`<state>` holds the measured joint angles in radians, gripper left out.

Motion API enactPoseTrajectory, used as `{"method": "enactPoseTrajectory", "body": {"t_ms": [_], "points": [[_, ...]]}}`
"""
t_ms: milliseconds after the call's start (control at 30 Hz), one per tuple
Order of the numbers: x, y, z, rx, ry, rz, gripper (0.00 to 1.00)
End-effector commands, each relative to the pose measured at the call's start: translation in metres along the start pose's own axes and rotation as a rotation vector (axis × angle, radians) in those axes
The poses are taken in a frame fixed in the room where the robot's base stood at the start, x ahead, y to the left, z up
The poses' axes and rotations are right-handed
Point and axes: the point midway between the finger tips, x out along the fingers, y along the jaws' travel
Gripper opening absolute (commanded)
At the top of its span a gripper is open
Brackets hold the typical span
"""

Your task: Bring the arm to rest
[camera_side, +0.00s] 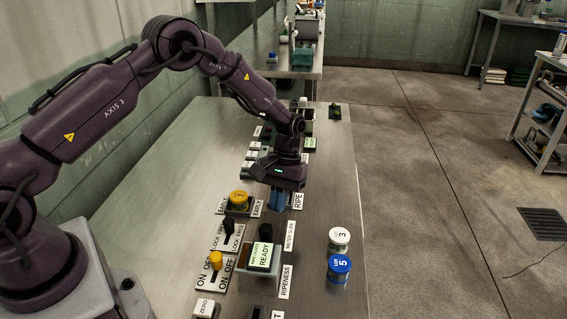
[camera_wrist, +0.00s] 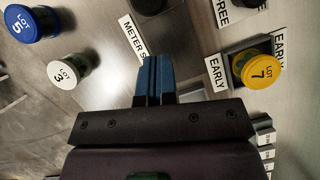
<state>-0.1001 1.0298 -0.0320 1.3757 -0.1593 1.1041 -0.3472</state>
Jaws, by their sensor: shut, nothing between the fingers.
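My gripper (camera_side: 277,200) hangs over the metal bench (camera_side: 163,204), near the RIPE label (camera_side: 298,200). Its blue fingers point down and are shut with nothing between them. In the wrist view the closed blue fingers (camera_wrist: 155,80) show above the dark gripper body. A yellow-lidded jar marked 7 (camera_side: 239,198) stands just left of my gripper in the side view, by the EARLY label. The same jar (camera_wrist: 260,70) shows at the right of the wrist view.
A white-lidded jar marked 3 (camera_side: 339,238) and a blue-lidded jar marked 5 (camera_side: 339,268) stand near the bench's right edge. A box reading READY (camera_side: 262,257), a yellow ON/OFF switch (camera_side: 215,261) and a black lock lever (camera_side: 229,228) sit in front of my gripper. The left bench area is clear.

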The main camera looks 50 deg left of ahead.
Motion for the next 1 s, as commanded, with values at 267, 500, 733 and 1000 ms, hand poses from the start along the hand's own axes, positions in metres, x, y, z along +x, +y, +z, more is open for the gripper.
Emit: {"method": "enactPoseTrajectory", "body": {"t_ms": [267, 500, 733, 1000], "points": [[-0.066, 0.0, -0.002, 0.0, 0.004, 0.002, 0.0], [-0.096, 0.0, -0.001, 0.0, 0.002, 0.0, 0.0], [-0.082, -0.007, 0.001, 0.069, 0.009, -0.016, 0.0], [-0.117, -0.027, 0.059, 0.206, 0.133, -0.033, 0.0]]}}
